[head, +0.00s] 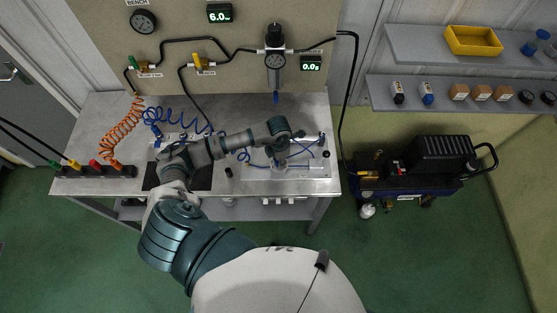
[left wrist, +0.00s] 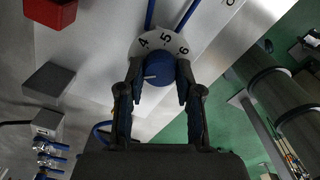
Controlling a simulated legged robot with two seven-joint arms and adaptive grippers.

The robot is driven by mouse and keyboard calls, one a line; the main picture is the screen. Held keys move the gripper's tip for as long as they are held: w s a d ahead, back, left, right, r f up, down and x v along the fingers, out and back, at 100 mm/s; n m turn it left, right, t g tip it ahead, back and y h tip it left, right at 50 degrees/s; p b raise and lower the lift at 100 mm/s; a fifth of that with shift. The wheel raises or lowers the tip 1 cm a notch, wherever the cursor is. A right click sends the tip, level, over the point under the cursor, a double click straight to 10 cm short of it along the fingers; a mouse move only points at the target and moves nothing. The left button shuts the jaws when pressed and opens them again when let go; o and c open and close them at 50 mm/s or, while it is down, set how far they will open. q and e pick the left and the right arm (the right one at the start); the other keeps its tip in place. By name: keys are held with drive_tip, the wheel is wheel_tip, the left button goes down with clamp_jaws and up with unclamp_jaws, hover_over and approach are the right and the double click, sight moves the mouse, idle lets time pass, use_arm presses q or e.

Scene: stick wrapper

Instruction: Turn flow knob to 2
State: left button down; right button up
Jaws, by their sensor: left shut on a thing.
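The flow knob (left wrist: 160,71) is a round blue knob with a white pointer line in the left wrist view. A white dial (left wrist: 165,44) curves behind it, with the numbers 4, 5 and 6 readable; the rest of its scale is hidden. The pointer line lies toward the left in this view, and I cannot tell its reading. My left gripper (left wrist: 158,80) is shut on the knob, one dark finger on each side. In the head view my left gripper (head: 280,158) is over the right part of the bench, and the knob cannot be made out there. My right gripper is not in view.
The metal bench (head: 318,110) carries coiled orange (head: 121,130) and blue hoses and thin blue tubes near my gripper. A regulator (head: 275,62) hangs on the back panel, with displays reading 6.0 and 0.0. A compressor (head: 412,170) stands right of the bench.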

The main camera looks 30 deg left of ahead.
use_arm(q)
drive_tip(key=n, duration=0.3)
drive_tip(key=shift+w+r+n, duration=0.1)
drive_tip(key=shift+w+n, duration=0.05)
drive_tip(key=shift+n, duration=1.55)
drive_tip(key=shift+w+r, duration=0.1)
drive_tip(key=c, duration=1.1)
unclamp_jaws()
drive_tip(key=o, duration=0.3)
drive_tip(key=shift+o, duration=0.2)
wheel_tip(320, 180, up, 12)
drive_tip(key=shift+f, duration=0.25)
